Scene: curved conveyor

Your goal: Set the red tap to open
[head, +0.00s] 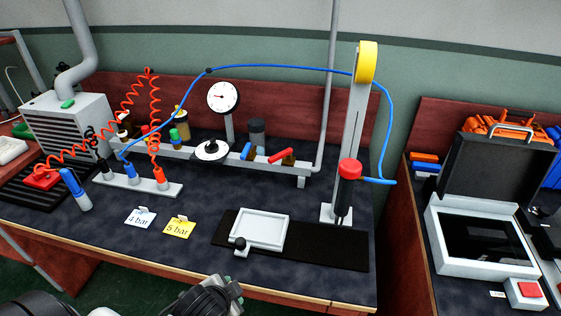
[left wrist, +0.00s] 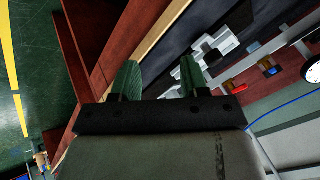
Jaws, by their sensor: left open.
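The red tap (head: 280,155) has a short red lever beside a brown body, near the right end of the grey pipe rail (head: 215,162) at the back of the bench. Its lever lies slanted across the rail in the head view. The red tap also shows in the left wrist view (left wrist: 240,87). A blue-levered tap (head: 246,151) sits left of it. My left gripper (head: 234,293) is at the bench's front edge, well short of the taps. In the left wrist view its two fingers (left wrist: 158,76) stand apart with nothing between them. My right gripper is not in view.
A gauge (head: 223,97) rises behind the rail. A blue hose (head: 285,67) arches overhead. Cards (head: 179,228) lie at front left.

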